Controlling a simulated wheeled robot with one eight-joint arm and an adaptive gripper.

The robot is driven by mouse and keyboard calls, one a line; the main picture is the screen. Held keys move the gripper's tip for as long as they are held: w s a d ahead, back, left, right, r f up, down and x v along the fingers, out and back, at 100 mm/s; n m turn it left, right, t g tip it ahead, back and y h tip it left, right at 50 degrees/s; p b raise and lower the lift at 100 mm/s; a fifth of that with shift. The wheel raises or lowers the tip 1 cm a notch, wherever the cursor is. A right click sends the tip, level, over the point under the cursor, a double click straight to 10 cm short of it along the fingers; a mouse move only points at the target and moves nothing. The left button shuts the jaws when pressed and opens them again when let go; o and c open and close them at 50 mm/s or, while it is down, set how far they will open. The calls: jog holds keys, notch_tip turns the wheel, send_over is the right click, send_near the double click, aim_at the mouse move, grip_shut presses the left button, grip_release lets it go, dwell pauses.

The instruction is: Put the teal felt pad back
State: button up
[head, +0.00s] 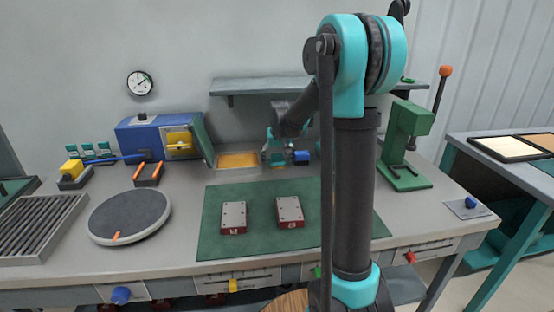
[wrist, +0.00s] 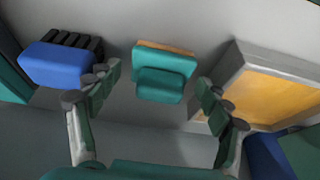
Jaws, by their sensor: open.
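A teal piece with a tan-orange edge (wrist: 165,62) stands against the grey surface in the wrist view. It looks like the felt pad, with a smaller teal block on its near side. My gripper (wrist: 158,82) is open, with one finger to the left of the teal piece and one to the right. Neither finger visibly touches it. In the head view my gripper (head: 278,147) is low at the back of the bench, beside a small blue block (head: 301,157). The teal piece is hard to pick out there.
The blue block (wrist: 57,65) on a dark ribbed holder is left of my fingers in the wrist view. A grey-framed yellow tray (wrist: 262,98) is close on the right. A shelf (head: 270,84) hangs above. Two grey-topped red blocks (head: 234,216) lie on the green mat (head: 262,230).

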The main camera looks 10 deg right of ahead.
jog(key=v, duration=1.2)
jog(key=shift+r, duration=0.2)
jog(key=shift+s+f, duration=0.1)
